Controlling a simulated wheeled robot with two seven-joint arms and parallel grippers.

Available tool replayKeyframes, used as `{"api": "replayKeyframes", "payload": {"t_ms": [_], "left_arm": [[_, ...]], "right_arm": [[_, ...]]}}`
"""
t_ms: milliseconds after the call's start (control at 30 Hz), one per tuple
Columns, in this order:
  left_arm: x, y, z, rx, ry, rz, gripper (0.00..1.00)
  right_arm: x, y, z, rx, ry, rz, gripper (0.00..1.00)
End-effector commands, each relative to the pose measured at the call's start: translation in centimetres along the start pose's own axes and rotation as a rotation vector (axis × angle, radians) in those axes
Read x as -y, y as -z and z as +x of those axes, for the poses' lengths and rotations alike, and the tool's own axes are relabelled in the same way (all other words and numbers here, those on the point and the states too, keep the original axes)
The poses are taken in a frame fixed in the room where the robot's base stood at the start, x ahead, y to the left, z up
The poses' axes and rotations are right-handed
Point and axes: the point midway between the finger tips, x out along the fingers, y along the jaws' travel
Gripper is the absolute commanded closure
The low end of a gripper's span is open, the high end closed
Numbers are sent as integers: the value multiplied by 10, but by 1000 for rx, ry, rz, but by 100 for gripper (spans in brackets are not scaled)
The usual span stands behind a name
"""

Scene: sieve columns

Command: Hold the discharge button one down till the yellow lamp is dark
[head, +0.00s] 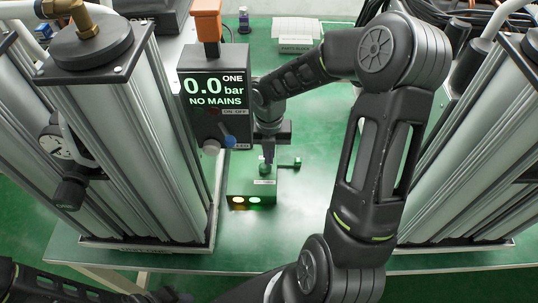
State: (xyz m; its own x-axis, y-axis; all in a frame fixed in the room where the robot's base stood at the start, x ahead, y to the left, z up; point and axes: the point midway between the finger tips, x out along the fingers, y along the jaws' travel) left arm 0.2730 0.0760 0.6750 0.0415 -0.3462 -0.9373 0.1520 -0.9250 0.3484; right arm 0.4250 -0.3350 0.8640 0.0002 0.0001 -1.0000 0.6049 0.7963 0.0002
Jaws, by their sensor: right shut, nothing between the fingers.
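My right gripper (267,167) is shut and empty, pointing down at the top of the box. Its tips hide the discharge button, so I cannot tell whether it is pressed. The display (213,89) reads ONE, 0.0 bar, NO MAINS. My left arm shows only as dark parts at the lower left edge; its gripper (168,295) is barely visible.
Tall grey columns stand at left (135,130) and right (460,130). A grey knob (211,146) and a blue knob (229,141) sit under the display, close to my right wrist. Bench around the box's front is clear.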

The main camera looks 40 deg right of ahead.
Motion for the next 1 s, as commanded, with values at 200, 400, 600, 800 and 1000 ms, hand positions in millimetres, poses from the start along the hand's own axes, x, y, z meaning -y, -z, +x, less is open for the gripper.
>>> {"api": "replayKeyframes", "payload": {"t_ms": [200, 400, 600, 800, 1000], "left_arm": [[0, 0, 0, 0, 0, 0, 64], [0, 0, 0, 0, 0, 0, 64], [3, 1, 9, -2, -2, 2, 64], [2, 1, 8, -2, -3, 2, 64], [3, 1, 10, -2, -3, 2, 64]], "right_arm": [[0, 0, 7, 0, 0, 0, 100], [0, 0, 7, 0, 0, 0, 100], [0, 0, 28, -2, 0, -1, 100], [1, 3, 33, -9, 1, 2, 100], [2, 4, 35, -10, 2, 4, 100]]}}
